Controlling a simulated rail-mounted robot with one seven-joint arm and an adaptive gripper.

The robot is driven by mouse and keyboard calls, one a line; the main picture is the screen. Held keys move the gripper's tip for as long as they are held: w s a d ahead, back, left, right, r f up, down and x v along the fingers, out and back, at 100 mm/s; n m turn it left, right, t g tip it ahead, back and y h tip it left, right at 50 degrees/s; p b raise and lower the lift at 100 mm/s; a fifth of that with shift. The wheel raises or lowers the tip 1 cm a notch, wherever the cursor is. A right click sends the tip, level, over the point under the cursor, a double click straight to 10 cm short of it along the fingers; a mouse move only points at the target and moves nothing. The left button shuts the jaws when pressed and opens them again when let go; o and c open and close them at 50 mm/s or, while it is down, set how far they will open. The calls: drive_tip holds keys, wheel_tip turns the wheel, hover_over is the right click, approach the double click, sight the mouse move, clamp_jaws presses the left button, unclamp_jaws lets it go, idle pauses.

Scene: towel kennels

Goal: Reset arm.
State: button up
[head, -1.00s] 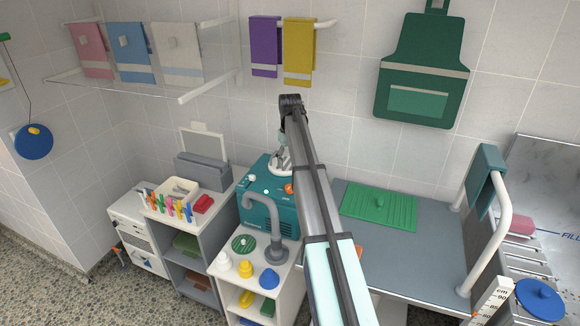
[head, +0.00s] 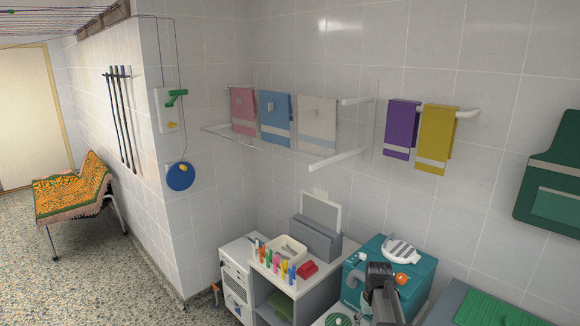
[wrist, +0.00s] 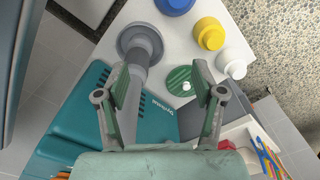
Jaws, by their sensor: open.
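My gripper (wrist: 160,100) shows in the wrist view with its two fingers wide apart and nothing between them. It is above the teal machine (wrist: 150,120) and points down toward the white counter (wrist: 185,50). A round green lid with a white knob (wrist: 180,84) lies beyond the fingertips, apart from them. In the head view my arm (head: 382,295) shows at the bottom, in front of the teal machine (head: 415,285); the gripper's fingers cannot be made out there.
A grey curved pipe (wrist: 142,60) stands close to the left finger. Blue, yellow and white knobbed pieces (wrist: 208,34) stand on the counter. Coloured pegs (head: 275,265) and a grey box (head: 316,240) are left of the machine. Towels (head: 290,120) hang on wall rails.

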drive_tip(key=s+a+f, duration=0.5)
drive_tip(key=s, duration=0.5)
drive_tip(key=s+a+f, duration=0.4)
drive_tip(key=s+f, duration=0.1)
drive_tip(key=s, duration=0.5)
drive_tip(key=s+f+g, duration=0.3)
drive_tip(key=s+f, duration=0.6)
drive_tip(key=s, duration=0.5)
drive_tip(key=s+f+g, duration=0.3)
drive_tip(key=s+f, duration=0.6)
drive_tip(key=s, duration=0.5)
drive_tip(key=shift+a+f+g, duration=0.2)
drive_tip(key=shift+f+g, duration=0.1)
drive_tip(key=shift+g, duration=0.1)
